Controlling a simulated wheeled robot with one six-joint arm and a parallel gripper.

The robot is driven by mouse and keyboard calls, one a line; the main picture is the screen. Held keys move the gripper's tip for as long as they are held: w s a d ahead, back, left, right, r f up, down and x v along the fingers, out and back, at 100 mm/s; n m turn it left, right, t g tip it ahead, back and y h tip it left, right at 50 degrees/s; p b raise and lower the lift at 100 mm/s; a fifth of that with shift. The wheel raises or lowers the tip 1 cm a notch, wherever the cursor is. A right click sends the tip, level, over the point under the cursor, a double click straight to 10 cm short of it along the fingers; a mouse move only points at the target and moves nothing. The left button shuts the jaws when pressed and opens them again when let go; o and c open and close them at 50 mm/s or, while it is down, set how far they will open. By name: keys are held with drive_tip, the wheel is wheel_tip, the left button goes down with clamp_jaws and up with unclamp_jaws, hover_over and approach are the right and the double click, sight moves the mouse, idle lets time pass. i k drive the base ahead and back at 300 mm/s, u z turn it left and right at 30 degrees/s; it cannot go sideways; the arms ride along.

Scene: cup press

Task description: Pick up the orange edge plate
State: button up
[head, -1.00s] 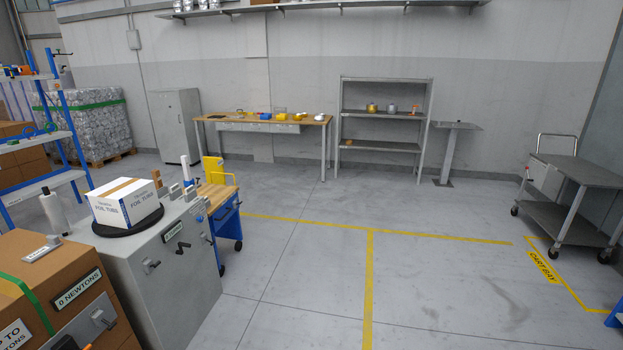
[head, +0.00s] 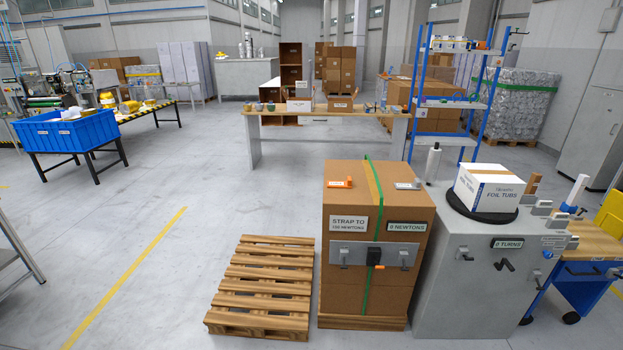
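A green strap (head: 366,300) runs over the stack to the right of the plate. A grey piece (head: 408,185) lies on the top right, beyond the strap. My gripper is not in the head view.
An empty wooden pallet (head: 262,285) lies left of the stack. A grey cabinet (head: 470,290) with a white foil tubs box (head: 488,186) stands close on the right. A long table (head: 310,127) stands behind.

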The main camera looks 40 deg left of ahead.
sight(330, 184)
drive_tip(key=u, duration=0.8)
drive_tip(key=i, duration=1.4)
drive_tip(key=u, duration=0.6)
drive_tip(key=i, duration=1.1)
drive_tip(key=u, duration=0.15)
